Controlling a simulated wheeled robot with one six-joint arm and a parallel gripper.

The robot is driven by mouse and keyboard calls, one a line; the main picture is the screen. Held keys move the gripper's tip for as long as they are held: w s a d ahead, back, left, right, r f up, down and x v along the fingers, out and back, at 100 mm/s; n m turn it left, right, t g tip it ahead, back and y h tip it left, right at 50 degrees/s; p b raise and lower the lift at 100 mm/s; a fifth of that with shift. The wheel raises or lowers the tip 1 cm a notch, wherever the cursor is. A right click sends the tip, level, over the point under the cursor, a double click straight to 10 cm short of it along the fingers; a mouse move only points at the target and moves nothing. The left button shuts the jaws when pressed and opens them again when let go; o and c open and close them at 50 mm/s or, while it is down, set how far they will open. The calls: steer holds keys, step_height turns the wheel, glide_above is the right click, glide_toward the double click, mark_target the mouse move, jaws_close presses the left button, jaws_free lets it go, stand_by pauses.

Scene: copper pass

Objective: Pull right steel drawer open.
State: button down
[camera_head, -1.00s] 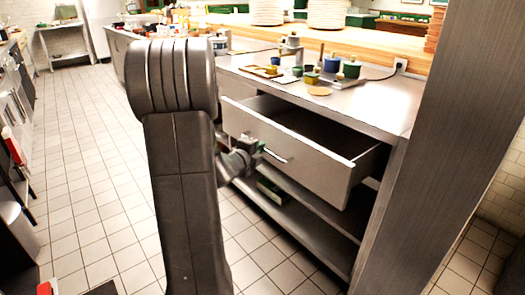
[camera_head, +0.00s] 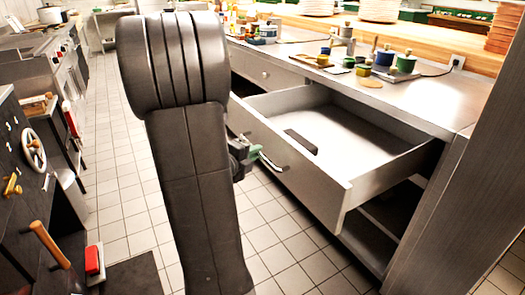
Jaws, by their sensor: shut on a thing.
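The right steel drawer (camera_head: 315,180) stands well open under the steel counter. Its pale inside shows, with a dark flat strip (camera_head: 301,141) lying near the front wall. The drawer's bar handle (camera_head: 274,163) is on the outer front face. My gripper (camera_head: 256,155) is at the left end of this handle and shut on it. My own arm hides part of the gripper and the left end of the drawer front.
The steel counter (camera_head: 420,100) above holds several small pots and a round tan disc (camera_head: 370,82). Another closed drawer (camera_head: 266,73) is farther left. A dark unit with a handwheel (camera_head: 34,150) stands at left. Tiled floor (camera_head: 120,185) is clear between.

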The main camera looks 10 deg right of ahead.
steer(key=shift+a, duration=0.1)
stand_by(0.3)
steer(key=c, duration=1.5)
jaws_free()
steer(key=p+v, duration=0.2)
steer(key=v, duration=1.2)
steer(key=b+x, duration=0.2)
steer(key=x, duration=1.2)
